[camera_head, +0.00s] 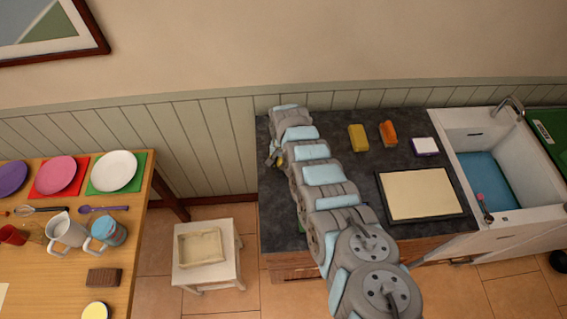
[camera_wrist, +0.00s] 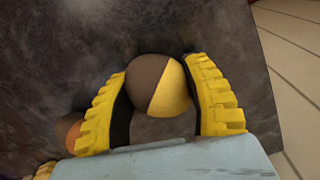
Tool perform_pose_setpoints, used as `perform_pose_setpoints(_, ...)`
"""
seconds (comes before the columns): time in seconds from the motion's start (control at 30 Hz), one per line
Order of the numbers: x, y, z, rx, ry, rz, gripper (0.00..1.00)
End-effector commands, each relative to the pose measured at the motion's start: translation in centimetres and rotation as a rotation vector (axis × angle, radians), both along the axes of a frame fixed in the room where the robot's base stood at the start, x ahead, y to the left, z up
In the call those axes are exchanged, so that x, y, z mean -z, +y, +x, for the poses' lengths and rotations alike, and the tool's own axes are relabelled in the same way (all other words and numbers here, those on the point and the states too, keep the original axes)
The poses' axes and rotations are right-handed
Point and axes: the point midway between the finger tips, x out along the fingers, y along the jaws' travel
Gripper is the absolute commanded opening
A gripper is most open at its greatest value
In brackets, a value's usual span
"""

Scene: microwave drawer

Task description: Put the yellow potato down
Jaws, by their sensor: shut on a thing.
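A rounded object, half brown and half yellow, which I take to be the yellow potato (camera_wrist: 160,86), sits between the two yellow fingers of my gripper (camera_wrist: 157,72) in the wrist view. The fingers are shut on it from both sides. Below it is the dark countertop (camera_wrist: 70,45); I cannot tell whether the potato touches it. In the head view my gripper (camera_head: 277,157) is over the left part of the dark counter (camera_head: 275,225), mostly hidden by my arm, and the potato cannot be made out there.
An orange-brown round thing (camera_wrist: 70,130) is beside the left finger. A yellow block (camera_head: 358,137), an orange item (camera_head: 388,133), a white-and-purple box (camera_head: 425,146) and a cutting board (camera_head: 420,194) lie right of my arm. The sink (camera_head: 470,152) is farther right. The counter's left edge is close.

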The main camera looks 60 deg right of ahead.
Motion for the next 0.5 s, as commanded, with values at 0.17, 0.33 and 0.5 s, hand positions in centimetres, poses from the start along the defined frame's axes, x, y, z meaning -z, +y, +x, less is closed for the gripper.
perform_pose_setpoints(0.17,0.02,-0.02,0.02,0.000,-0.001,-0.001,0.10)
perform_pose_setpoints(0.33,0.08,-0.03,0.04,0.000,-0.001,-0.001,0.10)
perform_pose_setpoints(0.5,0.46,-0.05,0.04,0.000,-0.001,-0.002,0.53)
